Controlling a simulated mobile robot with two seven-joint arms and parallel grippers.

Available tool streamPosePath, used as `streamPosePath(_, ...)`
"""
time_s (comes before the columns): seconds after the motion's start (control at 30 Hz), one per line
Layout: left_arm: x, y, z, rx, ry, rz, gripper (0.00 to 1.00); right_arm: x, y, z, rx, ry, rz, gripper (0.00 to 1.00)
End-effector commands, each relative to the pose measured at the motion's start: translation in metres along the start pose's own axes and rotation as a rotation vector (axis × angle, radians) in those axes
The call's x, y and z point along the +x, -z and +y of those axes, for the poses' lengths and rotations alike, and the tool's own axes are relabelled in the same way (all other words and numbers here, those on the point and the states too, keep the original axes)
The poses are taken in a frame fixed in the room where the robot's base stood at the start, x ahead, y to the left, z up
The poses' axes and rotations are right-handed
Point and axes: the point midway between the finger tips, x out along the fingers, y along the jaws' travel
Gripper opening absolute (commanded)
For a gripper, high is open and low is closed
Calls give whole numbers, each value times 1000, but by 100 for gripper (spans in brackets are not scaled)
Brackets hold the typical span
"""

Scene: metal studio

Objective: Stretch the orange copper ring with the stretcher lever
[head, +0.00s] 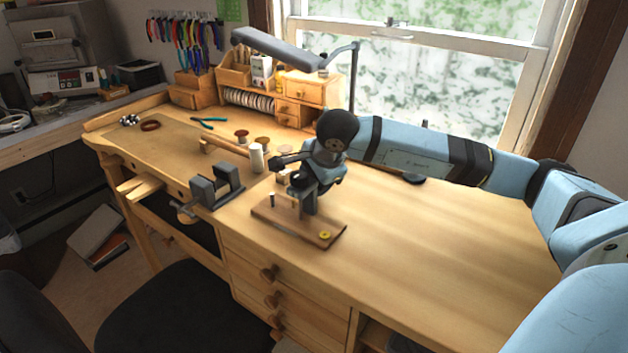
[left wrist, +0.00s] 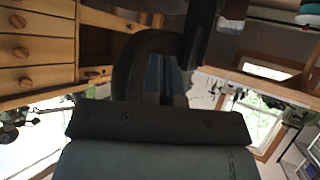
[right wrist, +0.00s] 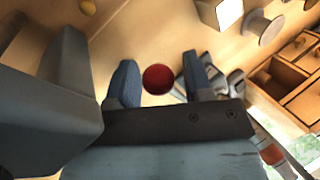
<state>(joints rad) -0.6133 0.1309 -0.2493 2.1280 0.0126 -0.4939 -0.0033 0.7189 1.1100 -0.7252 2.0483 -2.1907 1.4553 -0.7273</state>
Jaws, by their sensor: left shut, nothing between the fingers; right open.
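The stretcher stands on a wooden base (head: 270,215) at the bench's front edge, with a dark metal post (head: 308,200) partly hidden by my right arm. My right gripper (head: 283,162) is above the stretcher. In the right wrist view my right gripper (right wrist: 157,66) is open, with a red ball (right wrist: 158,79), perhaps the lever's knob, showing between its fingers; contact cannot be told. A small yellow round piece (head: 324,235) sits on the base's right end. I cannot make out an orange copper ring for certain. My left gripper (left wrist: 167,75) is shut and empty, away from the bench top.
A grey vise (head: 215,188) stands left of the stretcher, with a white cylinder (head: 257,158) and a wooden mallet (head: 222,148) behind. A brown ring-shaped item (head: 150,126) lies at the far left. The bench (head: 430,250) right of the stretcher is clear.

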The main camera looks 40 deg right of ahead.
Motion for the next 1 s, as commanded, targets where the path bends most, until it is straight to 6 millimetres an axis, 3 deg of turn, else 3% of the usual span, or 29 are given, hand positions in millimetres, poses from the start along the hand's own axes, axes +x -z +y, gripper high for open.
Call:
streamPosePath(0.17,-1,2,0,-1,0,-1,0,-25,1,-1,0,4,1,46)
streamPosePath(0.4,-2,2,0,-4,0,-6,0,-81,1,-1,0,5,1,46)
streamPosePath(0.6,-2,0,0,-6,0,-12,0,-118,1,0,0,3,1,46)
streamPosePath(0.8,-2,1,0,-7,1,-12,0,-134,1,1,0,0,1,46)
streamPosePath(1.0,-2,2,-1,-8,1,-10,0,-136,1,1,1,-1,1,46)
